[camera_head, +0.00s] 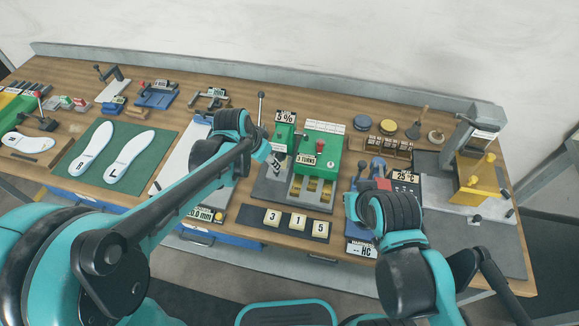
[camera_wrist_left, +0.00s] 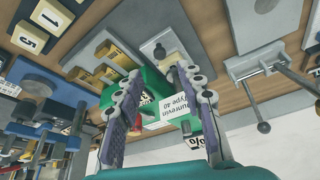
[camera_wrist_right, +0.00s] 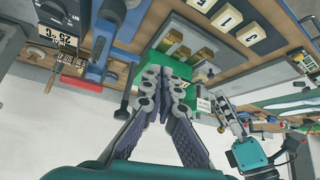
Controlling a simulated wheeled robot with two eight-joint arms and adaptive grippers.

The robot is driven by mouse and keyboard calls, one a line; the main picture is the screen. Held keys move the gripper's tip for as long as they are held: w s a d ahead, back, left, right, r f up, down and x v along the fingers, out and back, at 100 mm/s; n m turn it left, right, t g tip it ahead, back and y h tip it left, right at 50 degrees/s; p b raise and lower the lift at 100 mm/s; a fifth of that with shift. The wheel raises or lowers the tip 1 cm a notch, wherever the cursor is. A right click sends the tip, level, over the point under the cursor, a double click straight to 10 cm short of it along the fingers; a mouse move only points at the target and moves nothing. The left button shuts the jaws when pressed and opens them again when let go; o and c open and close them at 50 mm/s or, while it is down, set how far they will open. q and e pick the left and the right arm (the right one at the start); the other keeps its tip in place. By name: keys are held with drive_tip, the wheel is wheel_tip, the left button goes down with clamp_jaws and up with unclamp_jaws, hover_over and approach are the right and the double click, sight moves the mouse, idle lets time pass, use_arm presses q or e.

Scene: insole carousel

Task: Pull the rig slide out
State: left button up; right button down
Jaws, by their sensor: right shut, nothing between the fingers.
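The green rig (camera_head: 316,155) stands on a grey base at the middle of the bench, with a red knob on top and yellow pieces (camera_head: 312,190) in its front bays. Which part is its slide is unclear. My left gripper (camera_head: 274,164) is at the rig's left side; in the left wrist view (camera_wrist_left: 157,78) its fingers are apart, with the green body (camera_wrist_left: 150,92) and a white label beyond them. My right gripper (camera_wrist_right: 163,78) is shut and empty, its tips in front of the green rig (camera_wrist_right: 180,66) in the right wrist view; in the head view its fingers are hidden.
Number blocks 3, 1, 5 (camera_head: 296,222) lie on a dark tray before the rig. A 25 °C device (camera_head: 405,178) and blue-handled tool stand to its right. A yellow fixture (camera_head: 481,178) is at the far right. Insoles (camera_head: 130,158) lie on a green mat at left.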

sight(275, 172)
use_arm(q)
drive_tip(key=b+x, duration=0.2)
drive_tip(key=x, duration=0.5)
drive_tip(key=shift+w+d+f+b, duration=0.1)
drive_tip(key=shift+w+f+b, duration=0.05)
drive_tip(key=shift+f+b, duration=0.2)
clamp_jaws()
